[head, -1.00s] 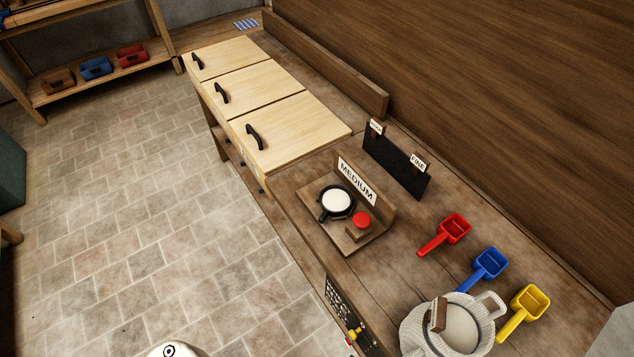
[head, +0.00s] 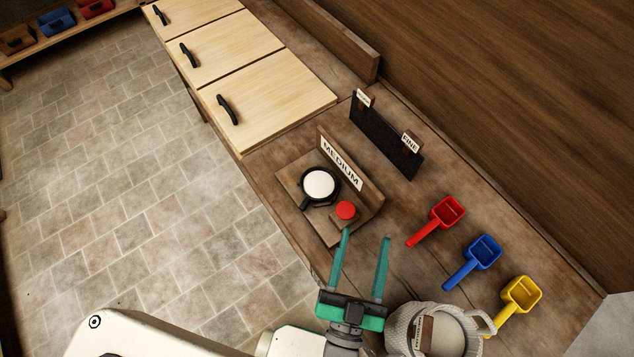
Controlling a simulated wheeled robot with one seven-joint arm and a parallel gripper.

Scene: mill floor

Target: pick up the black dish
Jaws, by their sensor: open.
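The black dish (head: 305,201) is a small round pan with a short handle and a white round content or surface inside. It sits on a wooden stand (head: 328,231) in front of an upright sign reading MEDIUM (head: 341,165). A red knob or button (head: 346,210) is beside it on the same stand. My gripper (head: 363,233) has two green fingers spread apart with nothing between them. It is below and to the right of the dish in the picture, apart from it, with its fingertips near the red knob.
Red (head: 448,211), blue (head: 484,251) and yellow (head: 521,294) scoops lie on the counter. A dark board (head: 384,137) stands behind the dish. Pale lidded bins (head: 265,105) lie beyond the stand.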

